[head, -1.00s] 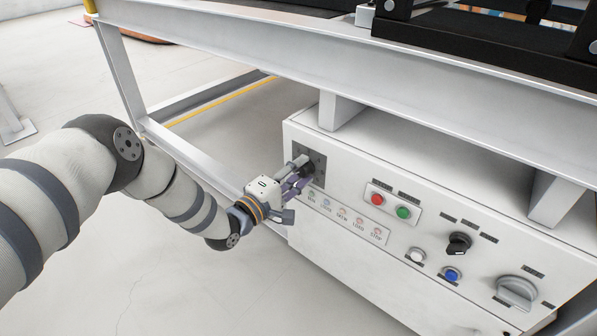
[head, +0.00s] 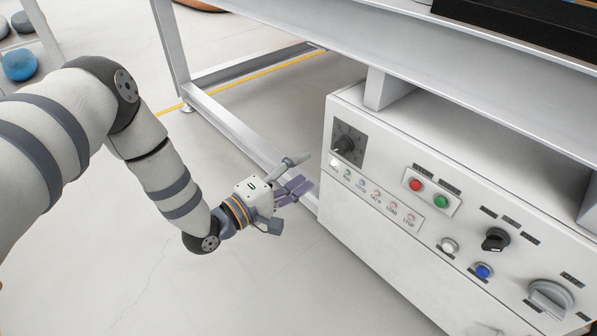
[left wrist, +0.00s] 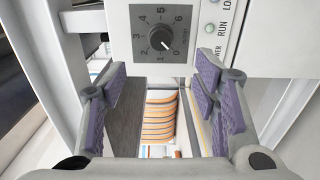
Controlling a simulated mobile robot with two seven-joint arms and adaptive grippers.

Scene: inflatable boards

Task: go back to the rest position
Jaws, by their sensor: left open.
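My left gripper (head: 294,176) is open and empty in the head view, a short way left of the control box's front and apart from it. In the left wrist view its two purple-padded fingers (left wrist: 160,100) stand wide apart. The black dial knob (head: 344,144) sits on a dark square plate at the left end of the control box (head: 365,215). In the left wrist view the dial (left wrist: 160,39) has numbers around it, and its white mark points to the lower right, though the picture is turned. My right gripper is not in view.
The box also bears a red button (head: 416,185), a green button (head: 440,201), a black selector (head: 495,239), a blue button (head: 483,271) and a large grey knob (head: 550,298). The metal frame (head: 235,128) stands behind and above. The floor (head: 130,265) below my left arm is clear.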

